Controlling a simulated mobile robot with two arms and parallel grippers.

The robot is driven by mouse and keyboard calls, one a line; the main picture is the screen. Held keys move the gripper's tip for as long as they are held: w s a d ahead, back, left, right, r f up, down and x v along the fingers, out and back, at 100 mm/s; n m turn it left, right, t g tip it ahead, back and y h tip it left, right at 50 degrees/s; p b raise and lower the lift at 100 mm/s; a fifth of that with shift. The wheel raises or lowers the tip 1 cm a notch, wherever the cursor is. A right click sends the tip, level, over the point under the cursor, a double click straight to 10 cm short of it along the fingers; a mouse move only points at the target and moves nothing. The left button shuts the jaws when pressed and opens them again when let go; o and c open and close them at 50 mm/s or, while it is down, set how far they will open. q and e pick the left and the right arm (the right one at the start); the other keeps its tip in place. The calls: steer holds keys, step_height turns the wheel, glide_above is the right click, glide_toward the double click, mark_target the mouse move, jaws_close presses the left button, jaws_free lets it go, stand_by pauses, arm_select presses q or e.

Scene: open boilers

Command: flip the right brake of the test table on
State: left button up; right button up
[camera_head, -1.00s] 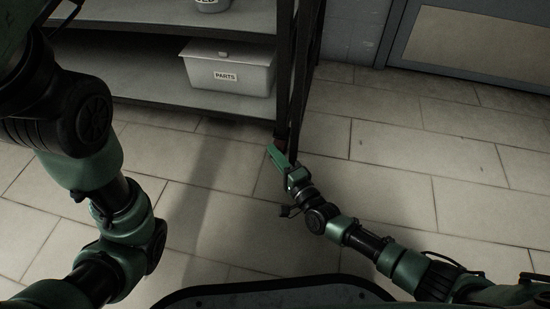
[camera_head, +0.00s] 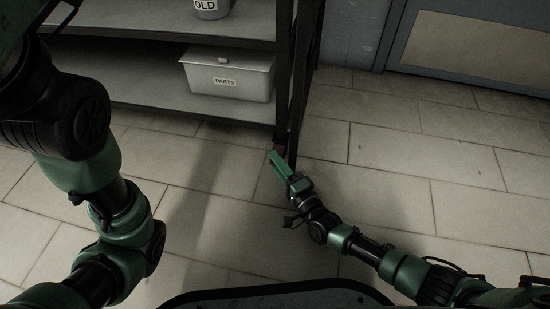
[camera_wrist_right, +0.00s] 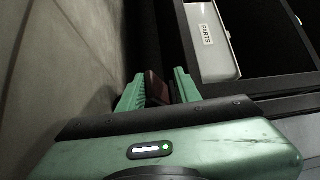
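The test table (camera_head: 200,97) is a dark metal frame with shelves at the upper left of the head view. Its right brake (camera_head: 281,147) is a small dark red tab at the foot of the right-hand leg. My right gripper (camera_head: 276,158) points at this foot, low over the floor. In the right wrist view its green fingers (camera_wrist_right: 157,90) stand apart, and the red brake (camera_wrist_right: 156,87) shows between them. I cannot tell whether either finger touches it. My left arm shows at the left, but its gripper is out of view.
A grey box labelled PARTS (camera_head: 228,78) stands on the lower shelf, with a bucket (camera_head: 212,8) above. The table's dark leg (camera_head: 305,75) rises beside the brake. A grey door (camera_head: 480,45) is at the upper right. The tiled floor (camera_head: 430,170) to the right is clear.

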steer(key=p+v, duration=0.1)
steer(key=v, duration=0.1)
steer(key=p+v, duration=0.1)
steer(key=v, duration=0.2)
steer(key=shift+s+d+r, duration=0.15)
steer(key=shift+s+d, duration=0.05)
steer(key=shift+s, duration=0.1)
steer(key=shift+s+d+f+p, duration=0.2)
steer(key=shift+s+p, duration=0.1)
steer(key=shift+s, duration=0.1)
